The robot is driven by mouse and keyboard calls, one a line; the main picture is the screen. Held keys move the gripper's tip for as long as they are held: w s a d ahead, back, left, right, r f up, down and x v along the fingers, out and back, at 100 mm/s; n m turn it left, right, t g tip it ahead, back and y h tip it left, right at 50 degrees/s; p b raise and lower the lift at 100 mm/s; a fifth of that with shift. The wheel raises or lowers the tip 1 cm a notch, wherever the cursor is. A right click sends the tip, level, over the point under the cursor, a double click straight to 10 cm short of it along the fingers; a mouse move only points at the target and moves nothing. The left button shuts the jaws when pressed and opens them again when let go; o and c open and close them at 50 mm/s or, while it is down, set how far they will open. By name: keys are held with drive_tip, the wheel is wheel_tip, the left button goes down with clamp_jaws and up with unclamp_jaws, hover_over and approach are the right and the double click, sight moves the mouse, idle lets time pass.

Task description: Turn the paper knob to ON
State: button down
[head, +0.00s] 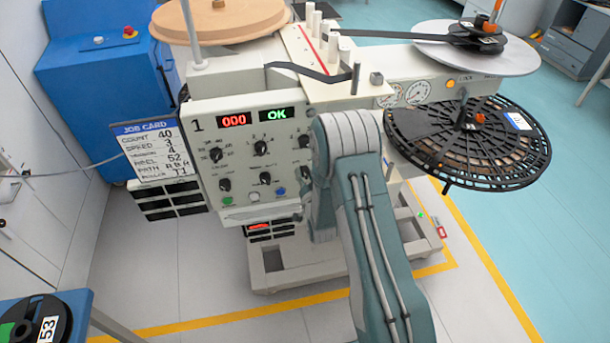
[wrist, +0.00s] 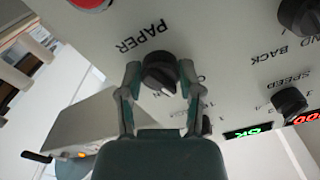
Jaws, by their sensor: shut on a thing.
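The paper knob (wrist: 158,74) is a black round knob on the pale control panel (wrist: 215,40), beside the printed word PAPER, in the wrist view. My gripper (wrist: 159,70) has one finger on each side of the knob and is shut on it. Part of a label shows by the knob's near edge, but the rest is covered, so I cannot tell its setting. In the head view my arm hides the gripper and this knob; the panel (head: 207,115) shows a red 000 and a green OK.
Other black knobs, including the speed knob (wrist: 288,102), sit close by, and a red button (wrist: 91,2) is at the edge. A job card (head: 147,150) hangs left of the panel. A black reel (head: 510,150) juts out at right.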

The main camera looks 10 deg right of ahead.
drive_tip(key=m, duration=0.4)
drive_tip(key=shift+m, duration=2.6)
drive_tip(key=shift+c, duration=1.3)
unclamp_jaws()
drive_tip(key=shift+d, duration=0.1)
drive_tip(key=s, duration=1.2)
